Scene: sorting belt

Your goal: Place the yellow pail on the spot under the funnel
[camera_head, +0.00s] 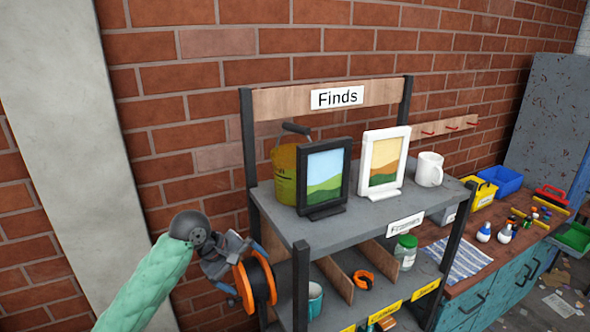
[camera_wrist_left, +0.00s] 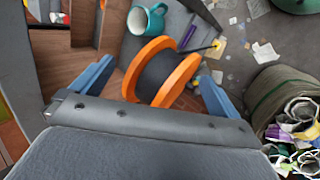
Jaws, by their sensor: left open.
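The yellow pail (camera_head: 284,172) stands on the top shelf of the "Finds" rack, at its left end. A dark-framed picture hides its right part, and its dark handle grip sticks up above the rim. My left gripper (camera_head: 240,270) is below and left of the pail, at the rack's left side. It is open, with its blue fingers on either side of an orange and black spool (camera_head: 256,281). In the left wrist view the spool (camera_wrist_left: 162,72) lies between the gripper's fingers (camera_wrist_left: 155,80). I cannot tell what supports the spool. The funnel and its spot are not in view.
The dark picture frame (camera_head: 324,177), a white frame (camera_head: 384,163) and a white mug (camera_head: 429,169) share the top shelf (camera_head: 350,226). A teal mug (camera_wrist_left: 148,19) is near the spool. A workbench (camera_head: 465,303) with bins stands at the right. A brick wall is behind.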

